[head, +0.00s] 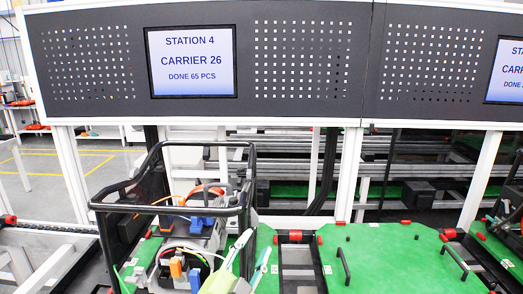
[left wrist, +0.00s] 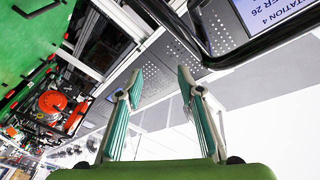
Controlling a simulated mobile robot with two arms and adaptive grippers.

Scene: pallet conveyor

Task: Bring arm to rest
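My left gripper (head: 258,243) shows at the lower middle of the head view, its light green fingers spread apart with nothing between them. In the left wrist view the gripper (left wrist: 160,70) is also open and empty. In the head view it is just right of a machine in a black tubular frame (head: 170,208), at the frame's lower right. Whether it touches the frame cannot be told. My right gripper is in neither view.
A green pallet plate (head: 385,262) with black handles (head: 343,266) lies at the right. A dark perforated panel with a screen (head: 191,62) reading "STATION 4, CARRIER 26, DONE 65 PCS" spans the top. A black bar (left wrist: 190,42) passes close beyond the fingers in the left wrist view.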

